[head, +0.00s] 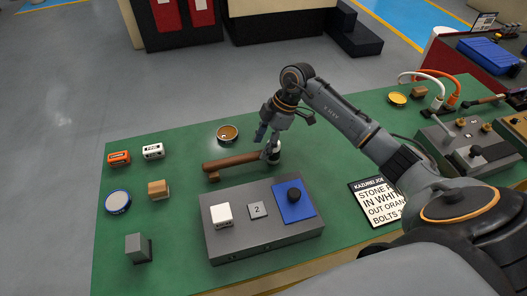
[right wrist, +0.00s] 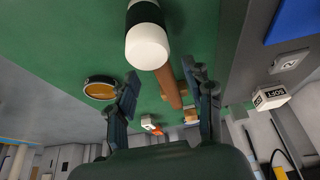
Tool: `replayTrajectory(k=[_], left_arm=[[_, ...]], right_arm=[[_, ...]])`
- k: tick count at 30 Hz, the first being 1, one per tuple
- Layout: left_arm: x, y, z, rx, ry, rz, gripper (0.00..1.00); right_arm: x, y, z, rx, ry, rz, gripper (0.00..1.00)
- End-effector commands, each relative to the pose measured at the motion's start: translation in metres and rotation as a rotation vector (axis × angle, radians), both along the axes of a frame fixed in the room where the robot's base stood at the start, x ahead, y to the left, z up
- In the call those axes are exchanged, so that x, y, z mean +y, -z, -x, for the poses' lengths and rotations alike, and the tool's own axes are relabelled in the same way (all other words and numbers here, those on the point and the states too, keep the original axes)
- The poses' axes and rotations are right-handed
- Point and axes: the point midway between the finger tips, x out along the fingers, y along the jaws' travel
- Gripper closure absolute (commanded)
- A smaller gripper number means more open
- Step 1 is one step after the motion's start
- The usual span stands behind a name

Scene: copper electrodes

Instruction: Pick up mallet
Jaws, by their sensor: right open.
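The mallet lies on the green table, with its brown wooden handle (head: 230,161) pointing left and its black-and-white head (head: 276,156) at the right end, partly hidden by my gripper. In the right wrist view, the white-and-black head (right wrist: 147,45) is close up, and the handle (right wrist: 171,88) runs between my two fingers in the picture. My right gripper (head: 267,142) is open at the head end of the mallet. Its spread fingers also show in the right wrist view (right wrist: 160,76). I cannot tell whether a finger touches the mallet. My left gripper is in neither view.
A grey box (head: 245,245) with a white cube, a "2" tile and a blue plate stands just in front of the mallet. A round tin (head: 228,133) sits behind it. A sign (head: 375,205) lies right.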

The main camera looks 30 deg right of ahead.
Motion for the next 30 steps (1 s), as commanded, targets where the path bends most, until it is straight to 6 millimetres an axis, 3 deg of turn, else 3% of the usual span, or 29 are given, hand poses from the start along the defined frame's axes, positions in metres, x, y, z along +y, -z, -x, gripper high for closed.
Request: replayTrajectory(k=[8, 12, 20, 28, 30], left_arm=[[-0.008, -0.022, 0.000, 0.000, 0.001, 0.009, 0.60], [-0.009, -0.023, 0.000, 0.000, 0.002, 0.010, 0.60], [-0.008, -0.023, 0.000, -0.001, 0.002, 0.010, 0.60], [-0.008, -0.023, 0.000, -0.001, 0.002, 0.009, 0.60], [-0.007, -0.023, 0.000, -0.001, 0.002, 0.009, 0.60]], right_arm=[[0.014, 0.028, -0.004, 0.006, 0.000, -0.003, 0.48], [0.019, 0.045, -0.006, 0.002, 0.000, -0.001, 0.48], [0.020, 0.050, -0.007, 0.000, -0.001, 0.000, 0.48], [0.020, 0.050, -0.007, 0.000, -0.001, 0.000, 0.99], [0.020, 0.050, -0.007, 0.000, -0.001, 0.000, 1.00]])
